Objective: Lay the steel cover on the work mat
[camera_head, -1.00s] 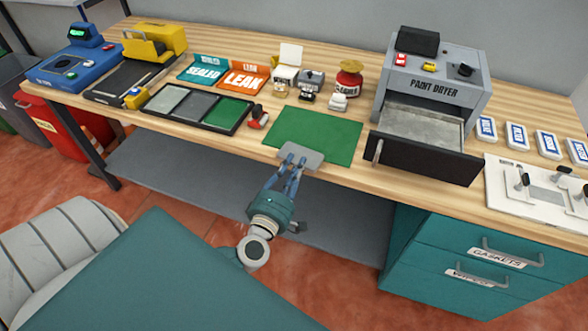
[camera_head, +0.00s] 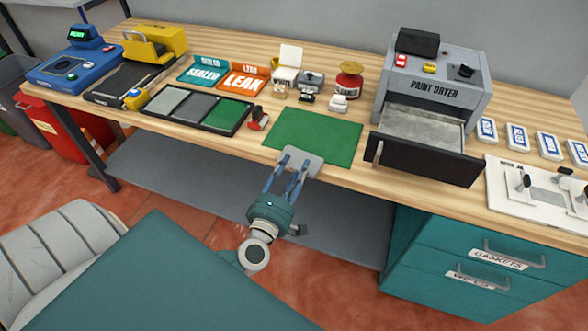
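The steel cover (camera_head: 302,162) is a small pale grey plate. It shows at the front edge of the green work mat (camera_head: 318,132), overlapping the mat and the strip of wood in front of it. Whether it rests on the mat or is slightly above it cannot be told. My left gripper (camera_head: 293,168) reaches in from the front, with its blue fingers spread apart at the near side of the cover. The fingertips are partly hidden by the cover. My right gripper is not in view.
The grey paint dryer (camera_head: 435,90) stands right of the mat with its drawer (camera_head: 425,158) pulled out. A tray of colored panels (camera_head: 198,108) and a small red-and-black item (camera_head: 258,118) sit to the left. The white jig board (camera_head: 540,200) is at far right.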

